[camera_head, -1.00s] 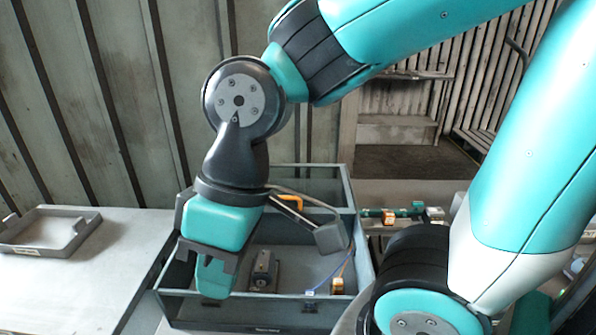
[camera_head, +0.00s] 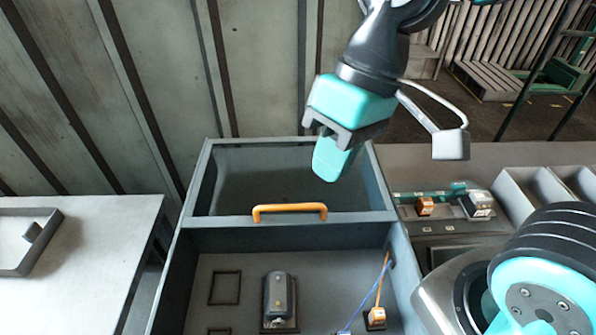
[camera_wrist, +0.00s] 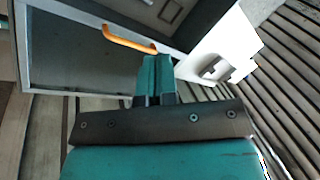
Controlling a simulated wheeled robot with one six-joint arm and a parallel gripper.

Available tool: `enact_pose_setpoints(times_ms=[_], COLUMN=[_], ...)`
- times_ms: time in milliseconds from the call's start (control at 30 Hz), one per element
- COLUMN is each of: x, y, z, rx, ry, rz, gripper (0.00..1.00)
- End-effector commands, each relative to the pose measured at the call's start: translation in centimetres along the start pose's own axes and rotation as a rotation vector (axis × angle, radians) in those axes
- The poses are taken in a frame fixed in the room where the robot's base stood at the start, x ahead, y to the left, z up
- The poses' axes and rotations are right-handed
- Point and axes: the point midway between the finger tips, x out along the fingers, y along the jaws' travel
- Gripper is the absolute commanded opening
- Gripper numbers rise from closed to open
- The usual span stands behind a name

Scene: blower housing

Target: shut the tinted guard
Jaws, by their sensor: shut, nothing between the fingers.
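The tinted guard (camera_head: 235,180) is a dark see-through panel across the back part of the grey housing (camera_head: 185,265). Its orange handle (camera_head: 290,208) runs along the guard's front edge. The front part of the housing is uncovered and its inside shows. My gripper (camera_head: 332,165) is shut and empty, above the guard's right half and behind the handle in the head view. In the wrist view the closed fingers (camera_wrist: 154,78) point toward the right end of the handle (camera_wrist: 128,40), and the tinted guard (camera_wrist: 80,70) shows to the left. I cannot tell whether the fingertips touch anything.
Inside the housing are a dark grey motor-like block (camera_head: 280,298) and blue and orange wires. A bench with a grey tray (camera_head: 30,240) stands at left. At right are small parts (camera_head: 478,204) and pale bins (camera_head: 530,190). A ribbed wall stands behind.

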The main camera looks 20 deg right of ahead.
Motion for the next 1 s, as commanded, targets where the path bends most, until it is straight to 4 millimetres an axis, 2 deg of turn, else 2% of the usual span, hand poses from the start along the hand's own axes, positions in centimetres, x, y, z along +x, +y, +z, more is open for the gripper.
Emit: enact_pose_setpoints(times_ms=[33, 167, 300, 500, 733, 867, 1000], x=[-0.5, -0.6, 0.6, 3.2, 5.0, 6.1, 8.2], y=[0.6, 2.7, 5.7, 9.3, 11.1, 11.1, 10.9], z=[-1.7, -6.2, -10.5, -14.3, -15.6, -15.2, -14.2], rx=[0.063, 0.274, 0.501, 0.747, 0.863, 0.871, 0.869], ry=[-0.034, -0.134, -0.240, -0.352, -0.403, -0.409, -0.411], rz=[0.000, 0.013, 0.049, 0.113, 0.154, 0.156, 0.157], gripper=[0.00, 0.00, 0.00, 0.00, 0.00, 0.00, 0.00])
